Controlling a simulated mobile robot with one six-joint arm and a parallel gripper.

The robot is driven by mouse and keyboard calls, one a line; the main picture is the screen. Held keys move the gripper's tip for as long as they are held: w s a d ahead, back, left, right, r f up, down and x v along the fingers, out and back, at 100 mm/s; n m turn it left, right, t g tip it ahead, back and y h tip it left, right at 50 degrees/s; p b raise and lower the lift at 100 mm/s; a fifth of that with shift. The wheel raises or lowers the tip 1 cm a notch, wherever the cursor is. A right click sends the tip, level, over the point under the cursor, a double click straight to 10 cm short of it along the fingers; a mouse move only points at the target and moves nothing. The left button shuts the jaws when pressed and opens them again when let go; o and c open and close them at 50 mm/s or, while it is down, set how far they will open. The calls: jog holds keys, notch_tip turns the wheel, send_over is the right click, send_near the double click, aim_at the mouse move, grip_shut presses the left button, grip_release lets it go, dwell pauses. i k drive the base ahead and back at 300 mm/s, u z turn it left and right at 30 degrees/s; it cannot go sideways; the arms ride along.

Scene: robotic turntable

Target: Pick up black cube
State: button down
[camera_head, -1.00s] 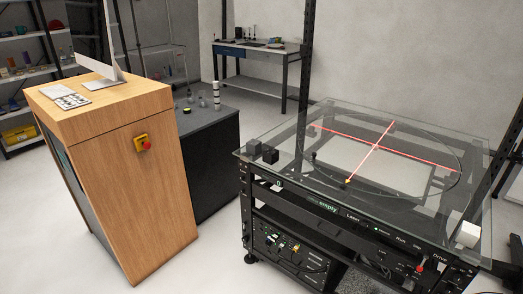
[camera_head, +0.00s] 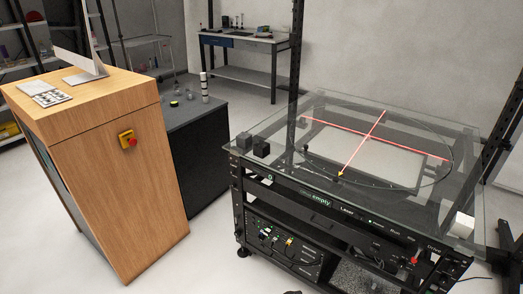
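A black cube (camera_head: 261,149) sits on the left front corner of the glass top of the turntable rig (camera_head: 232,153). A second dark cube (camera_head: 245,141), slightly greyer, stands just behind it to the left. The gap between them is small, and I cannot tell whether they touch. A white cube (camera_head: 462,226) sits on the right front corner of the same glass top. My gripper is not in view.
Red laser lines cross over the round turntable (camera_head: 372,141). A wooden console (camera_head: 113,185) with a red stop button (camera_head: 127,139) and a dark grey cabinet (camera_head: 203,155) stand left.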

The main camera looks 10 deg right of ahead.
aim_at(260, 149)
jog(key=z, duration=1.45)
jog(key=k, duration=0.1)
jog(key=u, duration=2.8)
jog(key=i, duration=0.7)
jog(key=u, duration=0.6)
